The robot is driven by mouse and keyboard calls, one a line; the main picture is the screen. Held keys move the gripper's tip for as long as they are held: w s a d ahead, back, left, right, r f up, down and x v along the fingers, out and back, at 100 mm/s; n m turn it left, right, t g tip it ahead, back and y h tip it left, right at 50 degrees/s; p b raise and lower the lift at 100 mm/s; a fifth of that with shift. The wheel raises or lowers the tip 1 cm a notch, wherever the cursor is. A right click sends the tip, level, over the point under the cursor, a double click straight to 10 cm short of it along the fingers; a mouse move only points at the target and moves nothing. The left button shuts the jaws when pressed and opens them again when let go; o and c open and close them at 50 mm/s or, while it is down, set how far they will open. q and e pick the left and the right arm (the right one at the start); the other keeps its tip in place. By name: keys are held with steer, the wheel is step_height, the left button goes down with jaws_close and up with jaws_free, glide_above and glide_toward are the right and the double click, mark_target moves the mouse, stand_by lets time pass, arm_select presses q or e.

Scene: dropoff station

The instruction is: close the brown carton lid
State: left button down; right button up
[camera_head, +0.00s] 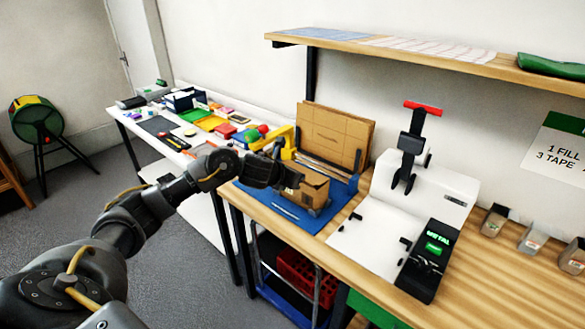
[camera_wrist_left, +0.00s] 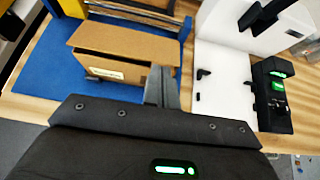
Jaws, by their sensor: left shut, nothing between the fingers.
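The brown carton (camera_head: 313,193) sits on a blue mat (camera_head: 285,212) on the wooden bench. It also shows in the left wrist view (camera_wrist_left: 132,71), with a white label on its near side. Its lid (camera_wrist_left: 125,42) is tilted over the top, with a dark gap under its near edge, so it is not flat. My left gripper (camera_head: 294,180) is beside the carton's left side in the head view, partly covering it. In the left wrist view its fingers (camera_wrist_left: 162,82) are together and empty, in front of the carton's near right corner. I cannot tell whether they touch it. My right gripper is not in view.
Flat cardboard sheets (camera_head: 334,135) stand in a rack behind the carton. A yellow tape dispenser (camera_head: 284,138) is at the rack's left. A white scale (camera_head: 375,237) with a black display and a press (camera_head: 410,148) stand to the right. A shelf (camera_head: 400,53) hangs above.

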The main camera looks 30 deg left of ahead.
arm_select(q)
step_height(320, 180, up, 7)
steer(key=s, duration=0.2)
steer(key=shift+s, duration=0.35)
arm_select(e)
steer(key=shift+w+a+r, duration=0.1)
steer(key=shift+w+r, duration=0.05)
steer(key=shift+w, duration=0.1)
arm_select(q)
steer(key=shift+r, duration=0.1)
